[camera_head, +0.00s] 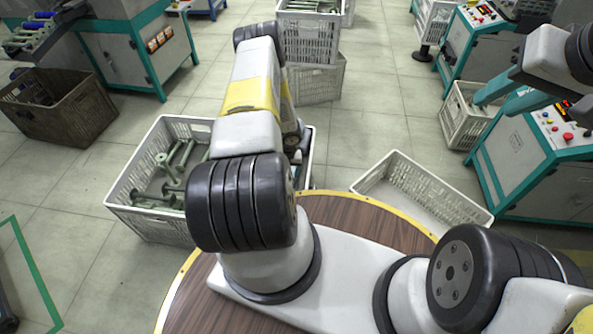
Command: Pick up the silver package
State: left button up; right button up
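I cannot make out a silver package in the head view. My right gripper (491,106) is at the upper right, with two teal fingers pointing down and left. The fingers are apart, with nothing seen between them. In the picture they lie over a light crate and the side of a teal-and-white machine. My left arm reaches forward through the middle of the view and bends back down. Its gripper is hidden behind the arm's own links.
A grey crate (118,196) holds several greenish bobbins (172,180). An empty-looking light crate (398,168) stands right of it. A brown crate (85,112) is at left. Stacked crates (308,40) stand behind. Machines (525,160) stand at right and left. Tiled floor (390,105) lies open between.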

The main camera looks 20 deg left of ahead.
pick_arm(q)
jog(key=s+f, duration=0.1)
jog(key=f, duration=0.1)
jog(key=s+d+f+m, duration=0.1)
jog(key=s+f, duration=0.1)
jog(key=f, duration=0.1)
jog(key=s+d+f+m, duration=0.1)
jog(key=f, duration=0.1)
jog(key=shift+s+d+f+h, duration=0.1)
jog(key=shift+s+f+h, duration=0.1)
jog(key=shift+h, duration=0.1)
jog(key=shift+m, duration=0.3)
jog(key=f, duration=0.7)
jog(key=shift+w+a+f, duration=0.25)
jog(key=shift+a+f, duration=0.05)
jog(key=shift+f, duration=0.1)
jog(key=c, duration=1.8)
